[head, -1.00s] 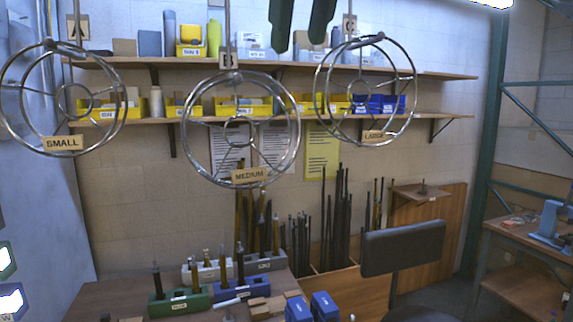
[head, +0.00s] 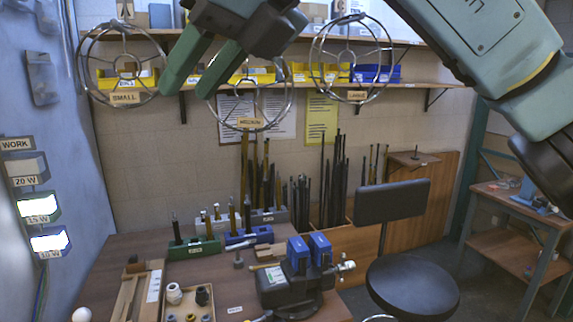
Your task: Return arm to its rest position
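My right arm (head: 490,50) comes in from the upper right of the head view. Its gripper (head: 189,90) hangs at the upper left, with two green fingers pointing down and a clear gap between them. Nothing shows between the fingers. The fingers overlap the view of the wire ring frame labelled MEDIUM (head: 249,128), so part of that frame is hidden; whether they touch it I cannot tell. My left gripper is not in view.
Wire frames labelled SMALL (head: 124,98) and LARGE (head: 357,96) hang at either side. Below is a wooden table (head: 215,285) with a vise (head: 290,285), blocks holding rods, and a small parts tray (head: 205,315). A black stool (head: 412,287) stands at the right.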

